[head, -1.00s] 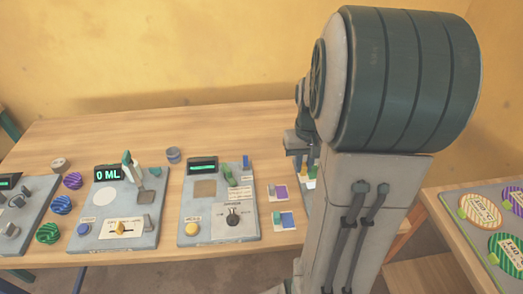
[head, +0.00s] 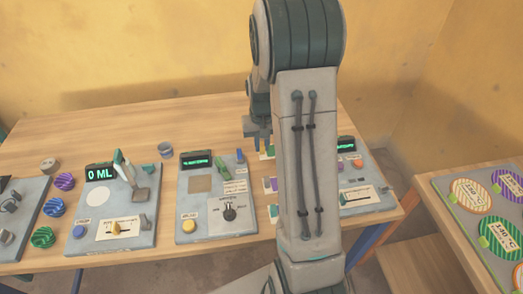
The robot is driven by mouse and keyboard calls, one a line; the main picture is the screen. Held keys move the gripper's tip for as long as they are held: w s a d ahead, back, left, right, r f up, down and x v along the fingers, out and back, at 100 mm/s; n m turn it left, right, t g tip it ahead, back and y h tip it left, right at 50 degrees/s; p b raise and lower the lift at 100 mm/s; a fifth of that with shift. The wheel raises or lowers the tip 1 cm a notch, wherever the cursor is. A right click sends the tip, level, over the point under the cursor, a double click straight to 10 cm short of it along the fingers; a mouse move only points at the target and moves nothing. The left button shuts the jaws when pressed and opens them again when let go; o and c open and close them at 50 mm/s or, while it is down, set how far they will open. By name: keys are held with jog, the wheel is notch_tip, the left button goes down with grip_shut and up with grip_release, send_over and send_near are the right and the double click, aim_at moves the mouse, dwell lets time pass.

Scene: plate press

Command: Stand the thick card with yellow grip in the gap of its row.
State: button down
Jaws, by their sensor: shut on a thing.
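My gripper (head: 257,140) points down over the back of the right-hand table area, left of my arm link. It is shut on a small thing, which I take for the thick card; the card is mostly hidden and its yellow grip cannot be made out. A light patch with green shows just below the jaws, too small to name surely. The row and its gap cannot be made out behind my arm.
Another panel (head: 365,195) stands right of my arm. A side table (head: 432,190) bears striped discs.

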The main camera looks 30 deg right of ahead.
aim_at(262, 153)
jog(key=shift+f+p, duration=0.35)
jog(key=shift+f, duration=1.7)
jog(key=shift+f, duration=0.25)
jog(key=c, duration=1.4)
grip_release()
jog(key=shift+r, duration=0.15)
